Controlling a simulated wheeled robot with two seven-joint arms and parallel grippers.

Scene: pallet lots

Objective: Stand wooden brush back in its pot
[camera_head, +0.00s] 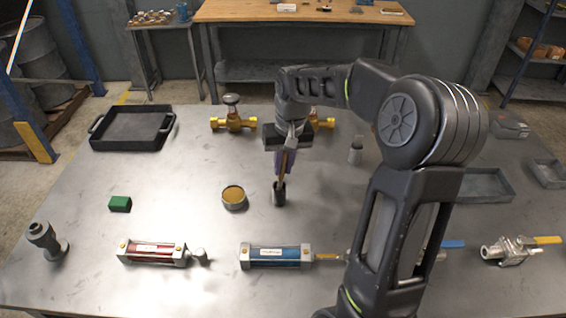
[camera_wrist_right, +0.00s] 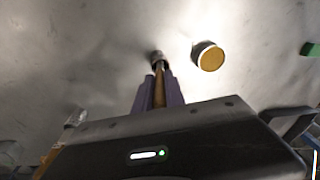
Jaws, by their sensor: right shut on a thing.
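The wooden brush (camera_head: 284,160) is upright, slightly tilted, between the purple fingers of my right gripper (camera_head: 282,172). It also shows in the right wrist view (camera_wrist_right: 160,88). The gripper is shut on it and points down at the table. A small dark grey cylindrical piece (camera_head: 279,194) is at the brush's lower end; I cannot tell whether it is the brush head or a small pot around it. A round tin with a yellow-brown top (camera_head: 234,195) stands just left of it, apart from the brush; it also shows in the right wrist view (camera_wrist_right: 209,57). My left gripper is not in view.
A red cylinder (camera_head: 152,253) and a blue cylinder (camera_head: 276,256) lie along the front. A green block (camera_head: 120,204) is left of the tin. Brass valves (camera_head: 233,119) stand behind my gripper. A black tray (camera_head: 132,129) is at the back left.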

